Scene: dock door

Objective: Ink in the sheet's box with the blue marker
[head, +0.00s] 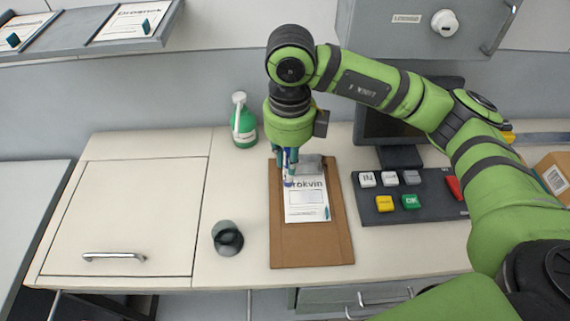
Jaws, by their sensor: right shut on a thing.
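The white sheet (307,212) lies on a brown clipboard (312,247) on the counter. It bears a printed word, partly hidden at its left by my right gripper, with a small box outline below and a small teal mark near its lower right. My right gripper (289,170) points down over the sheet's upper left. It is shut on the blue marker (289,181), which is mostly hidden between the fingers. I cannot tell whether the tip touches the paper. My left gripper is not in view.
A green and white spray bottle (244,125) stands behind the clipboard's left. A dark cup (227,237) stands left of it. A button panel (413,195) and a monitor (399,130) are at the right. A cardboard box (554,177) sits at the far right. The left counter is clear.

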